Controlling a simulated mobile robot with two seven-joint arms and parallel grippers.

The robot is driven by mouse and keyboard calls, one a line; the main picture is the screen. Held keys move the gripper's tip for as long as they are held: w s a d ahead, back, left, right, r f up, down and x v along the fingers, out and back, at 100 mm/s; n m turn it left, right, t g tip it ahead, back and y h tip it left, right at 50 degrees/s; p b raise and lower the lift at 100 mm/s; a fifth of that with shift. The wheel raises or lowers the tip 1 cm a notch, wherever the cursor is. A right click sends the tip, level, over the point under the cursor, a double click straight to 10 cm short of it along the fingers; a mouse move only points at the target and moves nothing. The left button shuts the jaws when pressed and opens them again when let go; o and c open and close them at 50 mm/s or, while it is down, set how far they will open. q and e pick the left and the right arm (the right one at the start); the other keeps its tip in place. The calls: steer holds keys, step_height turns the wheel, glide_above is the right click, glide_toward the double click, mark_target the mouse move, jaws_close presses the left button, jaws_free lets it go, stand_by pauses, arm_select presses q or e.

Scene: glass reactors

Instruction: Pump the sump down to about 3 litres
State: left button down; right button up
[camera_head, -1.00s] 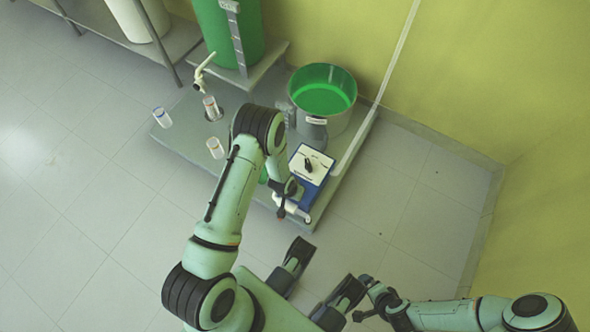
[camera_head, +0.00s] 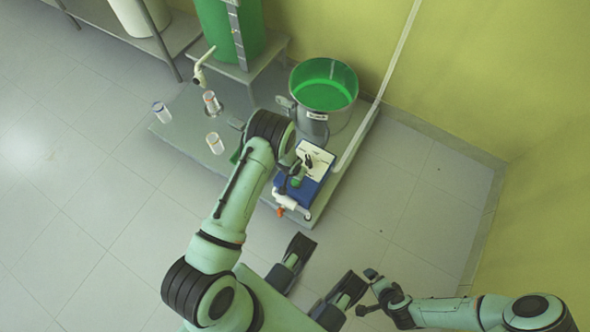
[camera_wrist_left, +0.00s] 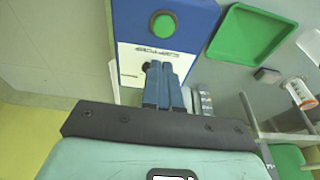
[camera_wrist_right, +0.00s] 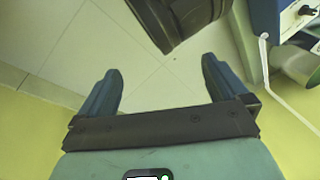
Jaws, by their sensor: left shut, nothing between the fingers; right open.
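The sump is a round steel tub (camera_head: 342,113) with bright green liquid in it, at the back of the grey platform in the head view. In front of it stands a blue pump box (camera_head: 317,190) with a white top panel. The left wrist view shows the panel (camera_wrist_left: 130,65) close up, with a round green button (camera_wrist_left: 163,25) and a dark knob (camera_wrist_left: 150,68). My left gripper (camera_wrist_left: 164,66) is shut and empty, its tips at the knob; contact cannot be told. My right gripper (camera_wrist_right: 160,78) is open and empty, away from the platform.
Several small clear containers stand on the platform (camera_head: 180,132), one (camera_head: 215,143) left of my left arm. A tall green tank (camera_head: 227,35) stands behind on a stand. A white pipe (camera_head: 385,70) runs along the wall. The floor at right is clear.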

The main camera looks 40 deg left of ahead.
arm_select(q)
steer(key=b, duration=0.1)
glide_above(296, 183)
step_height(296, 183, down, 4)
steer(key=shift+f, duration=0.2)
steer(key=b+x, duration=0.1)
steer(key=x, duration=0.1)
steer(key=s+b+x, duration=0.1)
steer(key=x, duration=0.1)
steer(key=shift+f, duration=0.7)
arm_select(e)
steer(key=shift+g+h, duration=0.3)
steer(key=f, duration=0.1)
steer(key=d+f, duration=0.1)
steer(key=f, duration=0.1)
steer(key=s+d+f, duration=0.1)
steer(key=f, duration=0.1)
steer(key=shift+f, duration=0.15)
steer(key=shift+s, duration=0.1)
